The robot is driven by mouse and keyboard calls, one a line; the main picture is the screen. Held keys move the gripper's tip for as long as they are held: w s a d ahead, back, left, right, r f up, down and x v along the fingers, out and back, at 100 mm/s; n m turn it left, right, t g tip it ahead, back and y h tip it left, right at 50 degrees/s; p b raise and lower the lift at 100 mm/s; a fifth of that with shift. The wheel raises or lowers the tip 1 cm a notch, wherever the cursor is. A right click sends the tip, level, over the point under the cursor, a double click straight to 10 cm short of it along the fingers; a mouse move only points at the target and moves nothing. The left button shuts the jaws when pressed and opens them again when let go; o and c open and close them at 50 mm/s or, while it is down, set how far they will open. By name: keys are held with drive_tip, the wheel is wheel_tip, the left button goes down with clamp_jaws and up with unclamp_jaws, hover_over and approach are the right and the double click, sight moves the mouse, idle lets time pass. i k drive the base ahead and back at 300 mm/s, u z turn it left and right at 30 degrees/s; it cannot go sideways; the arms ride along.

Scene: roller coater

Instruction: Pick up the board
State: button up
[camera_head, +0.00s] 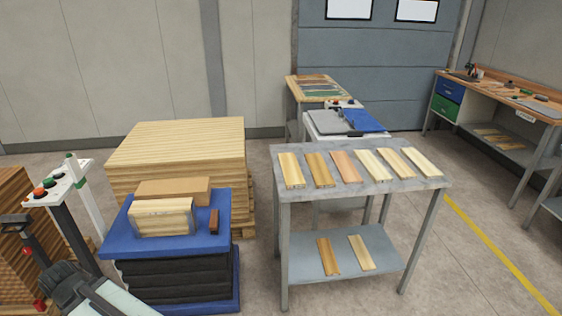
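Several short wooden boards lie side by side in a row on the grey metal table, among them the leftmost pale board (291,170), a reddish one (345,167) and the rightmost pale one (423,162). Two more lie on its lower shelf, a browner board (328,256) and a paler board (361,252). I cannot tell which board is meant. My arm enters at the lower left, well apart from this table. A dark end part, seemingly my gripper (20,228), shows at the left edge; its fingers are not clear.
A blue-topped stand (150,247) holds a bundle of pale wood (162,218), a cardboard-coloured block and a small brown block. A large board stack (180,140) stands behind it. A control post with buttons (60,187) is at left.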

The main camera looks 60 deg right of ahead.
sight(322, 177)
drive_tip(key=i, duration=0.95)
drive_tip(key=z, duration=1.75)
